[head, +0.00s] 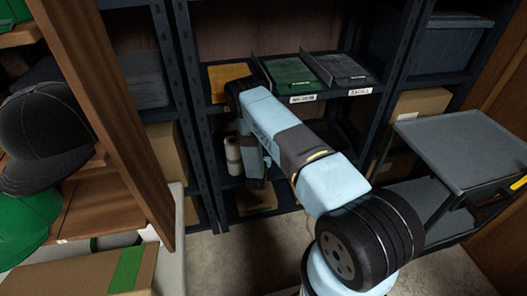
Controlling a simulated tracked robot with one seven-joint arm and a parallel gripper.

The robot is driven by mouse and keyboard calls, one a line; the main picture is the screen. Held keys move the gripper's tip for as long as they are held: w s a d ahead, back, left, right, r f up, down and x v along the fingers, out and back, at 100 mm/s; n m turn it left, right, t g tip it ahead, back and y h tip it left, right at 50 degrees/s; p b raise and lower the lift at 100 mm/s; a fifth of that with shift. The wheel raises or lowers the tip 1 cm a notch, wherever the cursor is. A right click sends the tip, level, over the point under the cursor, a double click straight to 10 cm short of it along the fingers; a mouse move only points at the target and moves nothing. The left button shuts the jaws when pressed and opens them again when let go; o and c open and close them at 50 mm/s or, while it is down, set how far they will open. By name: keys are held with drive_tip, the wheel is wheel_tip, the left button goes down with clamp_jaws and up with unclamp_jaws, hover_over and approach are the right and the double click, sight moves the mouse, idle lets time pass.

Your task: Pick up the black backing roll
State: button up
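I cannot make out the black backing roll in the head view; my arm covers part of the shelf bay. My arm reaches from the lower right up to the middle rack and bends down in front of its lower shelf. A dark part at the arm's far end (257,183) is before that shelf. My gripper's fingers cannot be made out there, nor whether they hold anything. Pale rolls (233,155) stand upright on the lower shelf, just left of the wrist.
The shelf above holds a green folded stack (288,72), a dark grey one (340,69) and a yellow one (228,76). A grey cart (465,150) stands right. A wooden rack with dark caps (45,125) and a box (80,272) crowd the left.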

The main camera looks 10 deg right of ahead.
drive_tip(key=shift+w+d, duration=0.1)
drive_tip(key=shift+w, duration=0.1)
drive_tip(key=c, duration=1.1)
drive_tip(key=shift+o, duration=0.2)
